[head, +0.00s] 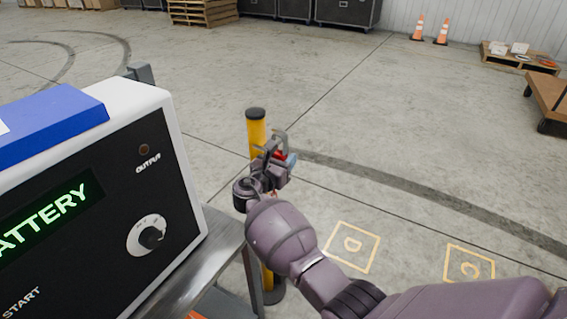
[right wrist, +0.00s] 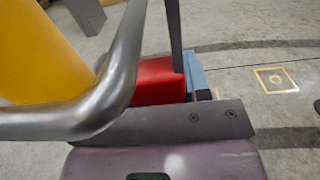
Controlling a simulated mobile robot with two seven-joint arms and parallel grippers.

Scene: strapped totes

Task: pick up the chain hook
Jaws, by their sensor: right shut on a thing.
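My right gripper (head: 275,160) is shut on the chain hook, in front of the yellow post as seen in the head view. The chain hook (head: 281,135) is a grey curved metal piece at the gripper's tip. In the right wrist view the hook (right wrist: 122,80) is a thick bent metal bar, large and close at left. A red block (right wrist: 158,80) with a blue-grey piece (right wrist: 196,76) beside it shows at the jaws. The gripper's fingers partly hide the hold. My left gripper is not in view.
A yellow post (head: 256,130) with a black cap stands behind the gripper. A battery unit (head: 120,190) sits on a metal table (head: 222,236) at left. Floor squares marked D (head: 352,246) and C (head: 469,265) lie at right. The floor beyond is largely clear.

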